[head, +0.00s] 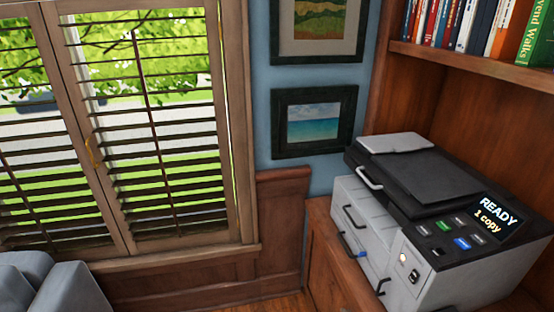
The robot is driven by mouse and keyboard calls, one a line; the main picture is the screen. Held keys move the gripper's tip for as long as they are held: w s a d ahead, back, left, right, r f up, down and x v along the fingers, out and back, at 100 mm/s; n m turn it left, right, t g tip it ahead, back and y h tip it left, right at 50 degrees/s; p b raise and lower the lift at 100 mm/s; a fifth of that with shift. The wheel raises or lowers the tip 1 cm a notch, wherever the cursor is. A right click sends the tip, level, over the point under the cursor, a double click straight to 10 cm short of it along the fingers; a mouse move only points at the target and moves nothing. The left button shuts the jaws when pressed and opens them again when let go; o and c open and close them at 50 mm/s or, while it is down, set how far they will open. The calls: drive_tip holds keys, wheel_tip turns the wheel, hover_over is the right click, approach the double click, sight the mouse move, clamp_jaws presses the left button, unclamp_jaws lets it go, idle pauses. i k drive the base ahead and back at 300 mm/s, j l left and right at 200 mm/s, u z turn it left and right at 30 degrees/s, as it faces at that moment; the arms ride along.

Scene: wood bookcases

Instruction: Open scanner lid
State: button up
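The scanner (385,238) is a grey and black printer-scanner on a wooden cabinet in the bookcase, at the right of the head view. Its dark lid (430,178) lies flat and looks shut. A light curved handle (369,178) sits at the lid's left edge. A screen (497,217) on the front panel reads "READY 1 copy", with several coloured buttons beside it. The grey front has drawers with dark handles. My gripper is not in view.
A bookshelf (475,62) with several books hangs above the scanner. Two framed pictures (314,121) are on the blue wall. A shuttered window (165,130) fills the left. A grey chair-like shape (72,290) is at the lower left. A little wooden floor (285,303) shows below.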

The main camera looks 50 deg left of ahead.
sight(422, 182)
drive_tip(key=u, duration=1.2)
drive_tip(key=i+j+u, duration=0.25)
drive_tip(key=j, duration=0.2)
drive_tip(key=i+j+u, duration=0.2)
drive_tip(key=j, duration=0.25)
drive_tip(key=i+l+u, duration=0.2)
drive_tip(key=i+l, duration=0.3)
